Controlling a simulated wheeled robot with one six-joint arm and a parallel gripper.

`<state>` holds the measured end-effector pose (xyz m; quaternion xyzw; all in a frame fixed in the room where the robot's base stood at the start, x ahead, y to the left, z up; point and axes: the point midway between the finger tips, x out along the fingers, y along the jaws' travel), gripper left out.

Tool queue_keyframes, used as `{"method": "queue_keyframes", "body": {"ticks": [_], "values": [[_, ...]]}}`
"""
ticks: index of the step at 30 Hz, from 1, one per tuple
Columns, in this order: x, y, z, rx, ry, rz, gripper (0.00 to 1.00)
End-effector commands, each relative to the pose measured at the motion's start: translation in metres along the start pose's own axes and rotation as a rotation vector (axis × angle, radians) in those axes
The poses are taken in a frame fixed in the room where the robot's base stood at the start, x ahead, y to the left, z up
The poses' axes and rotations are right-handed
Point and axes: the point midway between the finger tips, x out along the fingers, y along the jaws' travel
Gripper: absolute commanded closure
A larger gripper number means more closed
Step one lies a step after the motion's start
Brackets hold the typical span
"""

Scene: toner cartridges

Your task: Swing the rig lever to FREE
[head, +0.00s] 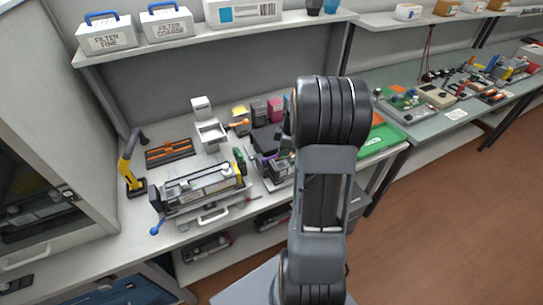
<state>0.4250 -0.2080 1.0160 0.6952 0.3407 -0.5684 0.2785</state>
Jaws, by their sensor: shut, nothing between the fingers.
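A grey and black rig (203,190) with a pale cylinder along its top stands on the white bench, left of my arm. A short lever with a blue ball knob (155,230) sticks out low at the rig's front left corner. No FREE marking is readable at this size, so I cannot tell the lever's setting. My dark grey arm rises in the middle of the head view and covers part of the bench. My gripper is not visible; the arm's own links hide its end. Nothing of mine visibly touches the lever.
A yellow and black stand (131,165) is left of the rig. An orange-striped black tray (170,151) and a white stepped holder (208,128) are behind it. Cartridges crowd the bench beside my arm. A shelf (190,42) with filter boxes overhangs the back. Floor is open at right.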

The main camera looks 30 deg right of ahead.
Motion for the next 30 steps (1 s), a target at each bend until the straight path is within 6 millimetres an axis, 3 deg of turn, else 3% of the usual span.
{"method": "queue_keyframes", "body": {"ticks": [17,30], "values": [[0.016,0.0,0.003,0.0,0.0,0.0,1.0],[0.017,0.007,0.002,0.0,0.0,0.001,1.0]]}}
